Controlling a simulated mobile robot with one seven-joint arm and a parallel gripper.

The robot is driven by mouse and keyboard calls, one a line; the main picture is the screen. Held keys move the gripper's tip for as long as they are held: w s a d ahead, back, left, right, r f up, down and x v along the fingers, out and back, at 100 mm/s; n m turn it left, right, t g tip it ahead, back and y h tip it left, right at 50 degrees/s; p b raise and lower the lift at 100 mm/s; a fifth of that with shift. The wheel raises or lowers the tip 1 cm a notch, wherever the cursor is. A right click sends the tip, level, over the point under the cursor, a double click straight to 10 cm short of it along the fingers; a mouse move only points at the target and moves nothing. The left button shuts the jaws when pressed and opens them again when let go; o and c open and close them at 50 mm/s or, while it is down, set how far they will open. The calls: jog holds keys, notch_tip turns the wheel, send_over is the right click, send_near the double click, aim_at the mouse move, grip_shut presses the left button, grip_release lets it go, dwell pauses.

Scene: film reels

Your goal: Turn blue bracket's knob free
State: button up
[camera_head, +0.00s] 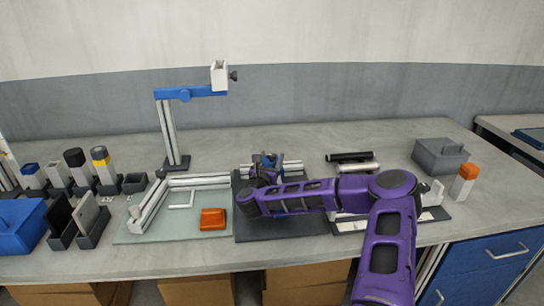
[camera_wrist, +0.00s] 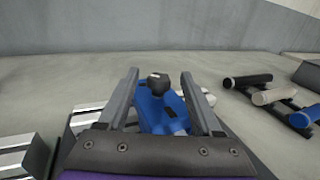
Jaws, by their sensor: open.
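The blue bracket (camera_wrist: 155,112) lies between the two fingers of my gripper (camera_wrist: 158,78) in the wrist view. Its dark knob (camera_wrist: 157,83) stands near the fingertips, with a gap visible on each side. My gripper is open and holds nothing. In the head view the blue bracket (camera_head: 268,159) shows just beyond my wrist, at the back of a dark mat (camera_head: 262,226). My wrist and purple arm hide its lower part and the fingertips there.
A tall stand with a blue arm (camera_head: 198,91) rises behind to the left. An orange block (camera_head: 213,219) sits on a pale green mat (camera_head: 140,236). Dark and silver rolls (camera_head: 357,168) lie to the right, near a grey box (camera_head: 440,157). Several holders line the left side.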

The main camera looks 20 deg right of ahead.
jog(key=shift+x, duration=0.9)
jog(key=shift+c, duration=0.2)
grip_shut()
